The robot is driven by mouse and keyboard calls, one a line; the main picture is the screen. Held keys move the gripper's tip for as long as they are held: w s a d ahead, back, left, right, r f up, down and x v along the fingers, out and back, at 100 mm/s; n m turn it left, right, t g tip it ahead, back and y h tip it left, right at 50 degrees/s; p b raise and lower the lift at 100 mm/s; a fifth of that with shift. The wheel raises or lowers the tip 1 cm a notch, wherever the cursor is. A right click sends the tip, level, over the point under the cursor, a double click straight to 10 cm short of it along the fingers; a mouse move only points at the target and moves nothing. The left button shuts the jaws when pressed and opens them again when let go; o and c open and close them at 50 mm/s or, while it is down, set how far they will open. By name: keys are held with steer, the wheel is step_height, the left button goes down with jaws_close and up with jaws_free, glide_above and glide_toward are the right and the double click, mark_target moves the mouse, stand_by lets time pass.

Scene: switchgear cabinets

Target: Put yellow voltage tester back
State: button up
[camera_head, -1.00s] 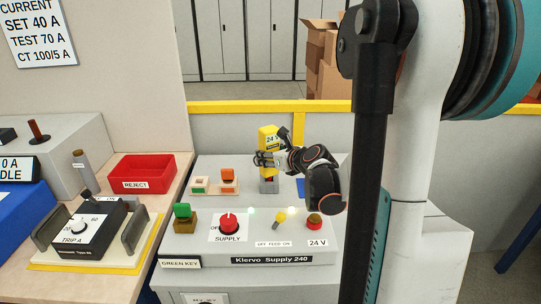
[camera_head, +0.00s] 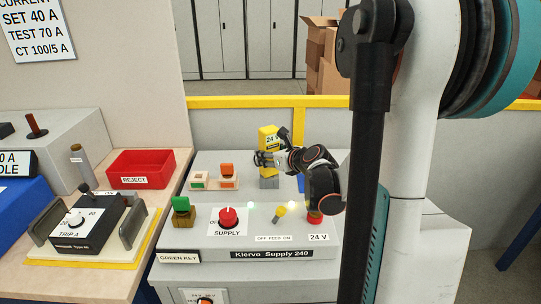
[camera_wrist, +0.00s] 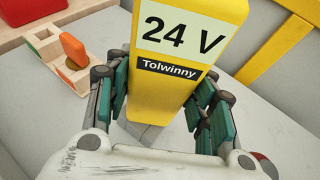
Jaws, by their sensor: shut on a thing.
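The yellow voltage tester (camera_head: 268,139) stands upright over a small grey holder (camera_head: 269,182) at the back of the supply cabinet top. In the wrist view the tester (camera_wrist: 187,40) shows a "24 V" label and the name Tolwinny. My gripper (camera_head: 264,158) is shut on the tester's lower part, and its green-padded fingers (camera_wrist: 160,98) lie on both sides of it.
A wooden tray (camera_head: 214,181) with an orange piece stands left of the holder. In front are a green key (camera_head: 182,206), a red SUPPLY knob (camera_head: 228,217) and a yellow-tipped lever (camera_head: 280,211). A red REJECT bin (camera_head: 142,166) is at left. A yellow rail (camera_head: 235,104) runs behind.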

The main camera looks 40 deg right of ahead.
steer(key=o, duration=1.3)
steer(key=shift+v, duration=3.75)
